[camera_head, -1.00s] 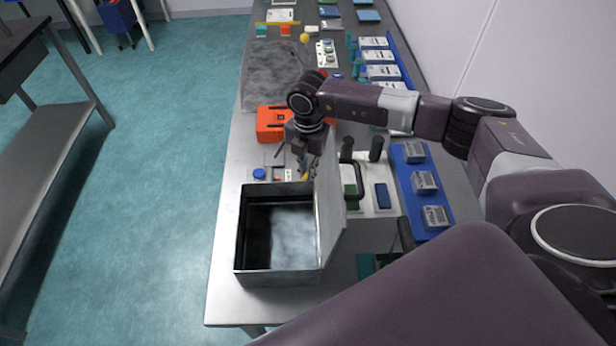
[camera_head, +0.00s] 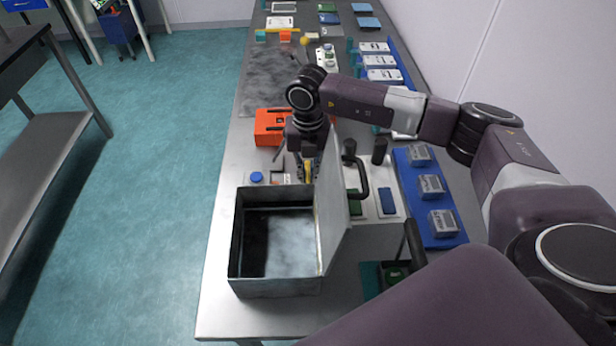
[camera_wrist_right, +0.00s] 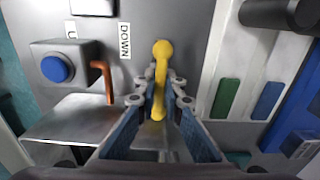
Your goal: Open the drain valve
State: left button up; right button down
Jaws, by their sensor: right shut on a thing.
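My left gripper is not in view.
An open metal box (camera_head: 236,240) with its lid (camera_head: 333,200) raised stands close in front of the gripper. A blue button (camera_wrist_right: 56,68) and a copper pipe (camera_wrist_right: 104,80) are left of the lever. A blue tray (camera_head: 447,224) lies to the right.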

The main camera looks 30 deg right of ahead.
aim_at(308, 175)
jog(key=shift+w+r, duration=0.1)
jog(key=shift+r, duration=0.05)
jog(key=c, duration=2)
grip_release()
jog(key=shift+c, duration=0.2)
notch_tip(308, 175, up, 12)
